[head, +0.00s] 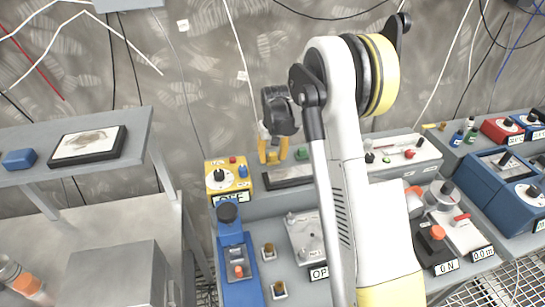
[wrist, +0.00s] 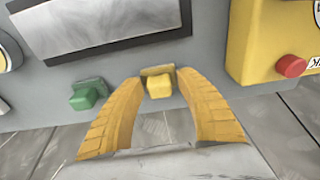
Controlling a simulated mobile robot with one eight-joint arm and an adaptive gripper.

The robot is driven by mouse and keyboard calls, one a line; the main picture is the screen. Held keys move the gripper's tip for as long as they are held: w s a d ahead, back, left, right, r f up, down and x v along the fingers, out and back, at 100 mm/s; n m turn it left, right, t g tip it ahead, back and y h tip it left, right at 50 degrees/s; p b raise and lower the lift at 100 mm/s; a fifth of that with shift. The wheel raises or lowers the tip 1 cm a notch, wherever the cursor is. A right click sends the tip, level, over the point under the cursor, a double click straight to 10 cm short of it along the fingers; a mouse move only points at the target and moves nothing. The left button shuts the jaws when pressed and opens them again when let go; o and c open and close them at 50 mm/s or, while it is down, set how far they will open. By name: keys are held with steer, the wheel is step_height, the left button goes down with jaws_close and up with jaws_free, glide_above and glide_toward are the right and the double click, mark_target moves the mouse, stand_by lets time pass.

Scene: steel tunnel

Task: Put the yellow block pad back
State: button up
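In the head view my gripper (head: 272,161) points down at the back of the bench. A similar green block (wrist: 89,95) is left of the pad in the wrist view and right of it in the head view (head: 302,153).
A yellow box (head: 228,178) with a dial and a red button stands close by my gripper. A dark-framed panel (head: 288,177) lies just in front. Blue, red and grey control boxes crowd the bench. The wall with hanging cables is close behind.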

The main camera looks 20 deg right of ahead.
mark_target(273, 162)
step_height(273, 162, up, 12)
steer(key=s+p, duration=0.1)
steer(key=p, duration=0.2)
steer(key=s+a+r+t, duration=0.1)
steer(key=s+a+r, duration=0.4)
steer(key=s+r, duration=0.25)
steer(key=s+a+r+n+t, duration=0.1)
steer(key=s+a, duration=0.3)
steer(key=s, duration=0.7)
steer(key=s+a+r+n+t, duration=0.1)
steer(key=s+a+t, duration=0.2)
steer(key=s, duration=0.8)
steer(key=shift+a+r+t, duration=0.3)
steer(key=shift+a+t, duration=0.1)
steer(key=shift+a, duration=0.35)
